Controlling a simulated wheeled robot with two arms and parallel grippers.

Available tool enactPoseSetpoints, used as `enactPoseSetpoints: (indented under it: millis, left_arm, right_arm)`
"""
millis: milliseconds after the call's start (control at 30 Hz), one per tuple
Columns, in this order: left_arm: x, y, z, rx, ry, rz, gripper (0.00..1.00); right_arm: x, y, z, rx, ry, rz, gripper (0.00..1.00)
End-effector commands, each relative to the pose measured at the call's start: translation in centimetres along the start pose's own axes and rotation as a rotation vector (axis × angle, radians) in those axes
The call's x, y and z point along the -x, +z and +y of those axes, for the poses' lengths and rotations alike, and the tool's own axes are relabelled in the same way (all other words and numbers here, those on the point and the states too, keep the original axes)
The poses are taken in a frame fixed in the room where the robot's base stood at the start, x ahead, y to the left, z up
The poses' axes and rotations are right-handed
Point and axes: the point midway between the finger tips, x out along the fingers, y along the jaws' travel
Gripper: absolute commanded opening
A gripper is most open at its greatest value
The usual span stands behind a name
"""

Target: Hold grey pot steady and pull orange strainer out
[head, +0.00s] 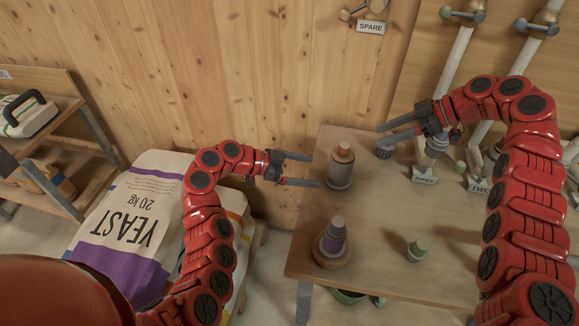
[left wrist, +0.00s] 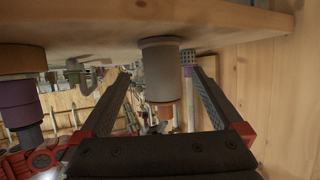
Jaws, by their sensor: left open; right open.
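The grey pot (head: 340,174) stands upright near the back left of the table, and the orange strainer (head: 345,152) sits in its top with a grey knob above. In the left wrist view, which looks upside down, the pot (left wrist: 160,72) and the orange part (left wrist: 166,112) show between the finger lines. My left gripper (head: 316,170) is open and empty, its fingertips just left of the pot, pointing at it. I cannot tell whether they touch. My right gripper (head: 381,136) is open and empty, right of the pot and above the table's back, pointing left.
A purple container (head: 334,238) on a round wooden base stands at the table's front left. A small green container (head: 418,249) stands at the front. A dark ridged cylinder (head: 384,153) is below the right gripper. Pipes with THREE and TWO signs stand at the right. Middle table (head: 385,215) is clear.

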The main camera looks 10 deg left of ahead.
Motion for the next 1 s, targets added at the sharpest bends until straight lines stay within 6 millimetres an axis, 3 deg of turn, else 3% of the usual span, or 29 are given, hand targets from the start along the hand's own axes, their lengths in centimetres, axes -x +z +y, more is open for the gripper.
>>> enactPoseSetpoints:
  millis: [400,633,1000]
  left_arm:
    - [-8.6,0.0,0.0,0.003,0.001,-0.002,1.00]
    - [-10.4,0.0,-0.1,0.001,-0.001,-0.001,1.00]
    - [-10.7,0.0,-0.1,0.001,-0.004,-0.001,1.00]
  right_arm:
    - [0.0,0.0,0.0,0.000,0.000,0.000,0.50]
    - [0.0,0.0,0.0,0.000,0.000,0.000,0.50]
    - [0.0,0.0,0.0,0.000,0.000,0.000,0.50]
